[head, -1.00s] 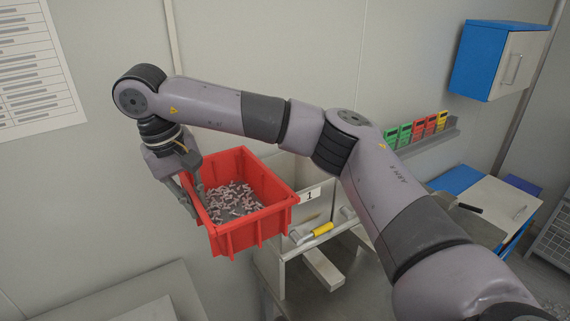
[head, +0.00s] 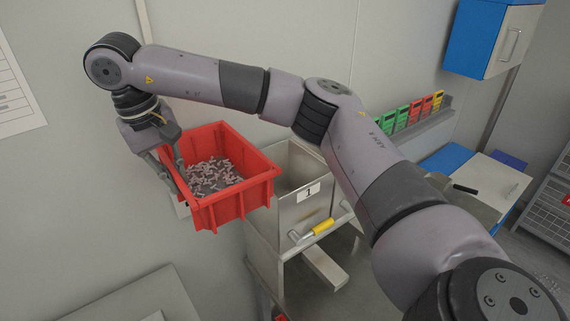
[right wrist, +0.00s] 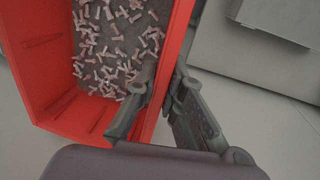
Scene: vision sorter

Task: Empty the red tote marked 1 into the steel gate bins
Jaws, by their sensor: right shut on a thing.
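The red tote (head: 228,208) is held up in the air at the left in the head view, roughly level, with many small pinkish-grey pieces (head: 213,175) on its floor. My right gripper (head: 176,172) is shut on the tote's left side wall. In the right wrist view, the two fingers (right wrist: 160,90) straddle the red wall (right wrist: 172,60), one inside and one outside. The steel gate bin marked 1 (head: 298,210) stands just right of the tote, open at the top, with a yellow-gripped handle (head: 322,227) at its front. The tote partly hides the bin's left side. My left gripper is out of view.
A steel chute (head: 325,268) juts out below bin 1. A rail of green, red and yellow cards (head: 410,112) is on the wall behind my right arm. A blue cabinet (head: 490,40) hangs top right, above a workbench (head: 478,185). A wire rack (head: 550,210) stands far right.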

